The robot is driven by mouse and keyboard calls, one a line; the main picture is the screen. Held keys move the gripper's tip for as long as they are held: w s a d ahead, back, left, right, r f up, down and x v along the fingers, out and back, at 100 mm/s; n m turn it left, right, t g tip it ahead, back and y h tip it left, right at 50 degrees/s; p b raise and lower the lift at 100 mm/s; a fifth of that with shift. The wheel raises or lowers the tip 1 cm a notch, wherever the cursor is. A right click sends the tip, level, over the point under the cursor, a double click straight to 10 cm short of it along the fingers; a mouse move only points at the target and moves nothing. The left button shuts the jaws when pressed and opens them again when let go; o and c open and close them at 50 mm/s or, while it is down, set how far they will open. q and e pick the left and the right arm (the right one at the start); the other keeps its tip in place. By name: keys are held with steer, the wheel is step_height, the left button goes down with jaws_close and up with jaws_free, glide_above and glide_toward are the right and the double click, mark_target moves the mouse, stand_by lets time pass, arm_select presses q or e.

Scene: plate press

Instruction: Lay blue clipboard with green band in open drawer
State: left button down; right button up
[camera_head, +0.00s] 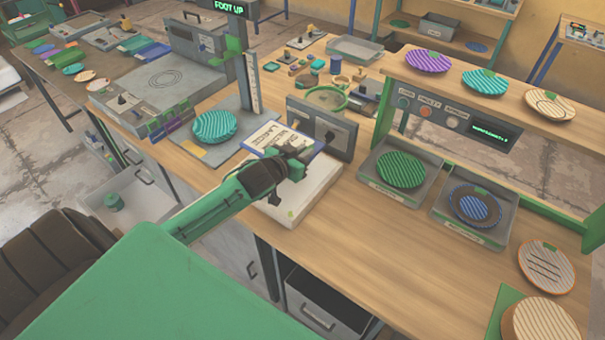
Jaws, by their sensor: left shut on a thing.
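The blue clipboard (262,148) carries a white printed sheet and shows at the bench's middle, above a pale thick slab (298,205). My left gripper (296,164) is shut on its near side. I cannot tell whether the clipboard still touches the slab, and its green band is not clear, partly covered by the gripper. My right gripper is not in view.
A teal ribbed plate (214,126) lies on the press base left of the clipboard. A grey upright panel (322,130) stands behind it. Trays with a green plate (400,170) and a blue plate (470,207) stand at right. A dark lower drawer (325,303) shows below the bench.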

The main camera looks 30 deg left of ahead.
arm_select(q)
glide_above(303, 186)
step_height(303, 186, down, 5)
steer(key=shift+f+p, duration=0.2)
steer(key=shift+p, duration=0.2)
steer(key=shift+f, duration=0.65)
step_height(303, 186, down, 4)
steer(key=shift+r+p, duration=0.25)
steer(key=shift+p, duration=0.1)
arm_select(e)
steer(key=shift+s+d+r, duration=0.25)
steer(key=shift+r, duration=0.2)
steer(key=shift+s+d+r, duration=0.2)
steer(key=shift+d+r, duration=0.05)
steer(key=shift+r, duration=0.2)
arm_select(q)
steer(key=c, duration=1.8)
jaws_free()
steer(key=shift+f, duration=0.1)
steer(key=shift+c, duration=0.2)
steer(key=o, duration=0.4)
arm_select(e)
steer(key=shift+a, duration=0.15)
